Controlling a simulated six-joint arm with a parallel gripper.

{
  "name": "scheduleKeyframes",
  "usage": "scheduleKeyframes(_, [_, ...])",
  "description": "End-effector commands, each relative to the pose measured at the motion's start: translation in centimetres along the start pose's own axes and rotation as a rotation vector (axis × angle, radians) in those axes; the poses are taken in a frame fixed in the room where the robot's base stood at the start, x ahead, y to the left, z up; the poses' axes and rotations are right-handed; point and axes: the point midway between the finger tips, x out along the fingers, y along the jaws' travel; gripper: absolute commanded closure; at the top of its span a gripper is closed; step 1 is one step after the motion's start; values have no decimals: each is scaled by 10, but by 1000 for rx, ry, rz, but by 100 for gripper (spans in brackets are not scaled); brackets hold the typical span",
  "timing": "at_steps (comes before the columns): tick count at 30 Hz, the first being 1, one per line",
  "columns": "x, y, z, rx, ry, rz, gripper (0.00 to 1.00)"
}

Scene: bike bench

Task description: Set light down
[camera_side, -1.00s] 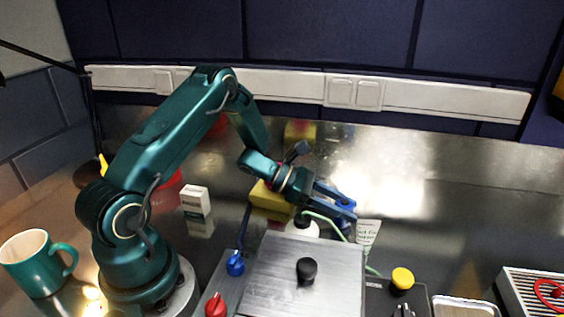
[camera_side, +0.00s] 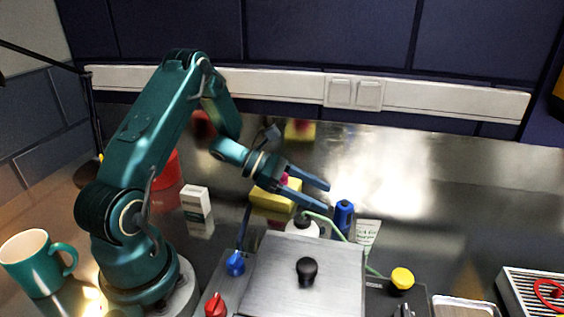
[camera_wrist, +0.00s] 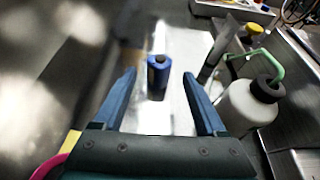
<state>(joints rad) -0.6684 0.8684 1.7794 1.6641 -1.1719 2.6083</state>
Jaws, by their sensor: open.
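The light (camera_side: 344,216) is a small blue cylinder with a darker top. It stands upright on the metal bench behind the steel box, and its lower part is partly hidden in the side view. My gripper (camera_side: 327,197) is open and empty, just left of the light and apart from it. In the wrist view the light (camera_wrist: 158,77) stands upright ahead of my fingertips, in line with the gap between my two blue fingers.
A white bottle (camera_wrist: 248,104) with a black cap and green tube stands close right of my fingers in the wrist view. A white tube (camera_side: 367,234) is right of the light. The steel box with a black knob (camera_side: 307,268) is in front. Open bench lies behind.

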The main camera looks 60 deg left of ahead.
Motion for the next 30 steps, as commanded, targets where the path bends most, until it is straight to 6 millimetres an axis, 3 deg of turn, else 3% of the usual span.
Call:
scheduleKeyframes(3, [-25,2,0,0,0,7,26])
scheduleKeyframes(9, [-50,1,0,0,0,2,26])
scheduleKeyframes(14, [-53,7,5,-32,15,38,26])
scheduleKeyframes(17, [-48,24,19,-127,41,144,26])
scheduleKeyframes(21, [-47,58,56,-407,24,415,26])
scheduleKeyframes(24, [-56,72,83,-671,-64,611,26])
scheduleKeyframes(27, [-70,74,105,-962,-203,774,26])
scheduleKeyframes(30, [-86,63,119,-1279,-376,895,26])
